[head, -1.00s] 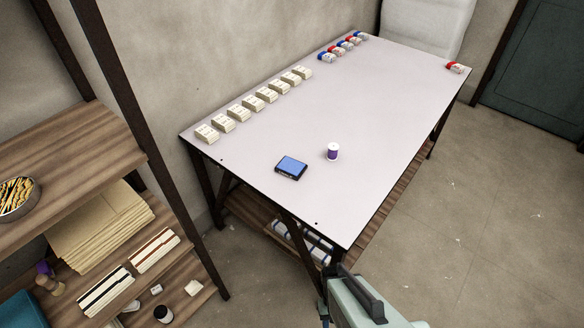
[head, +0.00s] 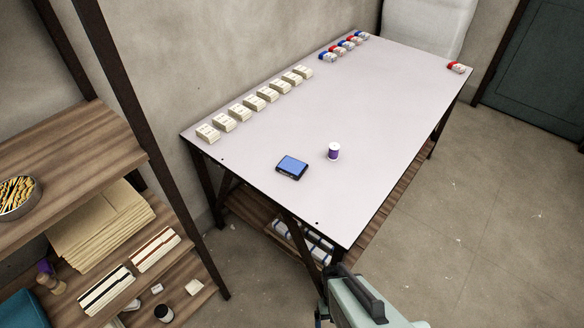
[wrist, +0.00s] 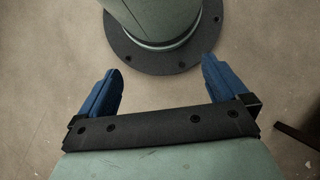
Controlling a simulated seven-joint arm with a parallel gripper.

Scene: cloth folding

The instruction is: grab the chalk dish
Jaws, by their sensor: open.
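A round metal dish (head: 17,213) holds several thin sticks in yellow, orange and dark tones. It stands on the upper wooden shelf at the left edge of the head view, partly cut off by the frame. It is the only dish I see; whether the sticks are chalk I cannot tell. My gripper (wrist: 163,66) shows in the wrist view with its two blue fingers wide apart and nothing between them. It points down over the floor and my round base. In the head view my arm is at the bottom, right of the shelf and far from the dish.
A dark shelf post (head: 134,120) rises right of the dish. The lower shelves hold envelopes (head: 102,232), boxes and small jars. Floor is clear at right.

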